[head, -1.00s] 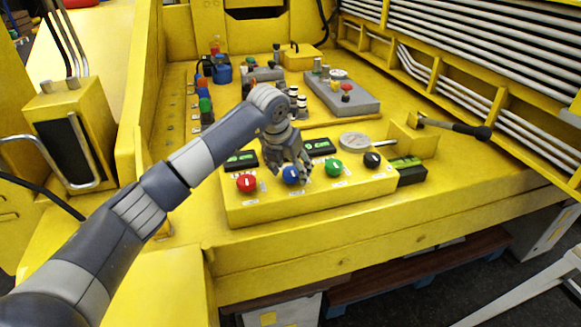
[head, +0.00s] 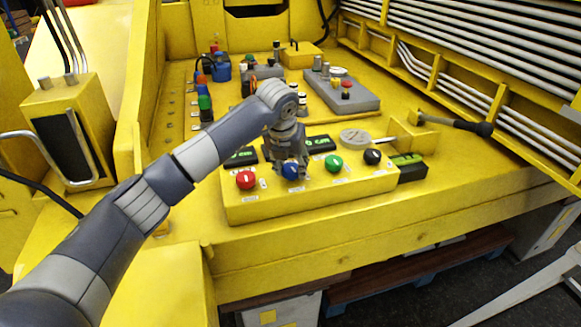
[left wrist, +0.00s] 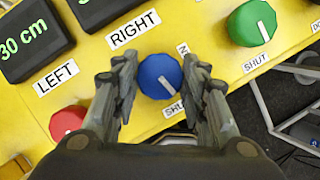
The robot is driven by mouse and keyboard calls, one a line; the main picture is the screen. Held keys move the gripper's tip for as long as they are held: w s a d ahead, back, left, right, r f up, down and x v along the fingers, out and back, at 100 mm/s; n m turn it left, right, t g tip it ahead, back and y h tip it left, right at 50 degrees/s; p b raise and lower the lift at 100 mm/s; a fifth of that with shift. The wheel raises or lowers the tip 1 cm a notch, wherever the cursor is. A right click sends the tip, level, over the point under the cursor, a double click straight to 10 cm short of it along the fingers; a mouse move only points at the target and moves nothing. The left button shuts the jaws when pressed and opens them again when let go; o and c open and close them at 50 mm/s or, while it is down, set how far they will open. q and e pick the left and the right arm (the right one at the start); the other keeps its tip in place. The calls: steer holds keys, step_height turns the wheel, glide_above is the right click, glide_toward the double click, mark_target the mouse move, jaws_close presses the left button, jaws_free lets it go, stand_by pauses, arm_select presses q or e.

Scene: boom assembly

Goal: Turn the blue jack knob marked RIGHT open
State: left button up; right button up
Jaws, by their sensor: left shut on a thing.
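The blue knob (head: 290,172) is on the yellow control box, between the red knob (head: 246,180) and the green knob (head: 333,163). In the left wrist view the blue knob (left wrist: 160,76) has a RIGHT label (left wrist: 133,29) above it. Its white pointer line slants to the lower right, toward the partly hidden SHUT label (left wrist: 174,108). My left gripper (left wrist: 161,80) is shut on the blue knob, one finger on each side. In the head view the left gripper (head: 292,160) points down at the knob and hides part of it. My right gripper is not in view.
A black knob (head: 372,157) is at the right of the yellow control box (head: 300,208). Dark displays with green digits, such as the 30 cm one (left wrist: 25,40), stand behind the knobs. A hammer-like lever (head: 455,124) lies farther right. Bare yellow deck is in front.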

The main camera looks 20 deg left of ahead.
arm_select(q)
steer(key=n+y+b, duration=0.1)
steer(key=n, duration=0.1)
steer(key=n+y+b, duration=0.1)
steer(key=n, duration=0.2)
steer(key=shift+d+f+b, duration=0.1)
steer(key=shift+d+b, duration=0.1)
steer(key=shift+b, duration=0.2)
steer(key=n, duration=0.2)
steer(key=n+g+y+b, duration=0.1)
steer(key=n, duration=0.2)
steer(key=shift+w+g+y, duration=0.15)
steer(key=shift+g+y, duration=0.15)
steer(key=n, duration=0.2)
steer(key=shift+d+n+g+y+b, duration=0.1)
steer(key=shift+n+g+y+b, duration=0.2)
steer(key=shift+g, duration=0.1)
steer(key=shift+w+n+g, duration=0.1)
steer(key=shift+n+g, duration=0.4)
steer(key=shift+n, duration=0.9)
steer(key=o, duration=1.1)
steer(key=shift+c, duration=0.2)
